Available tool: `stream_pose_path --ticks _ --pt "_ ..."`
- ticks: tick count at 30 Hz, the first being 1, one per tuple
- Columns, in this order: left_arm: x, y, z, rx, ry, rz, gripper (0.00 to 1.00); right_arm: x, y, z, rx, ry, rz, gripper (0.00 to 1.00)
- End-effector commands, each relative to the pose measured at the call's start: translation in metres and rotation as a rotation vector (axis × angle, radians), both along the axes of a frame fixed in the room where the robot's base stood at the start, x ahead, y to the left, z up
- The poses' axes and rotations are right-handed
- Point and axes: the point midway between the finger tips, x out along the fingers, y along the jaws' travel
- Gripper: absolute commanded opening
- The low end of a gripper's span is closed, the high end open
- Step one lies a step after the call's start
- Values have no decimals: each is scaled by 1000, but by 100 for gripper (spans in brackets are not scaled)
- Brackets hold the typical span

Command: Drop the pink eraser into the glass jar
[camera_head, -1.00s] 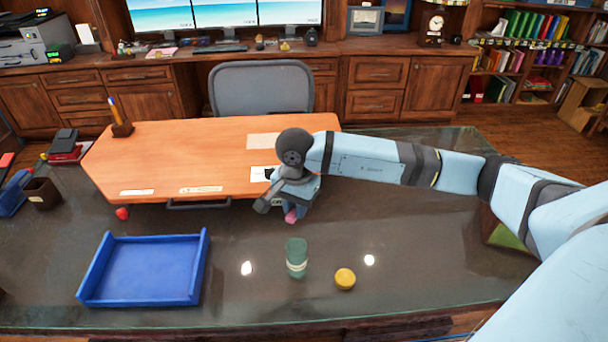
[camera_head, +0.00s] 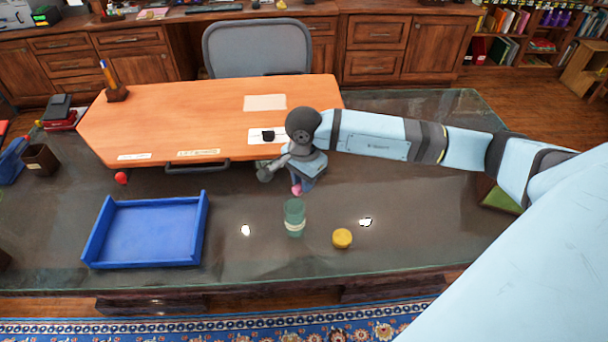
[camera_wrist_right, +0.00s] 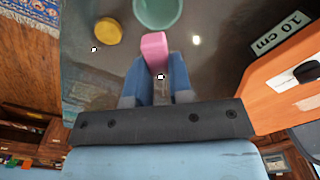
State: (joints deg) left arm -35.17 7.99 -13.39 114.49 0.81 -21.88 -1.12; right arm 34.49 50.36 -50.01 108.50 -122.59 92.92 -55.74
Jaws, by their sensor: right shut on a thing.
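The pink eraser (camera_wrist_right: 155,52) is held between the blue fingers of my right gripper (camera_wrist_right: 156,72) in the right wrist view. In the head view the right gripper (camera_head: 299,187) points down with the eraser's pink end (camera_head: 297,190) showing below it. The greenish glass jar (camera_head: 294,216) stands on the dark desk, just nearer than the gripper. Its round open mouth shows beyond the eraser in the wrist view (camera_wrist_right: 157,12). The eraser is behind the jar in the head view, apart from it. My left gripper is not in view.
A yellow round lid (camera_head: 342,238) lies right of the jar. A blue tray (camera_head: 146,232) sits at the left, with a small red object (camera_head: 121,178) behind it. The desk between tray and jar is clear.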

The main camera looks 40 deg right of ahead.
Motion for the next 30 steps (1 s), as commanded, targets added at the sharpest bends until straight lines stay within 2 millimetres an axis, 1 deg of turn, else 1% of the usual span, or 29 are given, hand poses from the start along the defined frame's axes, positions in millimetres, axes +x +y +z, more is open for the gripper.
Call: stream_pose_path --ticks 5,6,8,9,10,18,22,26,30 --pt "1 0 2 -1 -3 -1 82 0 0 0 0 0 0 0" --pt "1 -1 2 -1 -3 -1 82 0 0 0 0 0 1 22" --pt "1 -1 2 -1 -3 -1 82 0 0 0 0 0 1 36" --pt "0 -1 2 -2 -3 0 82 0 0 0 0 0 1 45" --pt "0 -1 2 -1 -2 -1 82 0 0 0 0 0 1 50" --pt "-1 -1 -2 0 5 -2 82 0 0 1 1 -1 1 50" --pt "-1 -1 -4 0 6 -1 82 1 0 10 1 -2 1 50" --pt "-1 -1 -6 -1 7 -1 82 1 0 33 1 -5 3 50" --pt "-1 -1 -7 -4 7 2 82 1 0 66 0 -7 1 50"
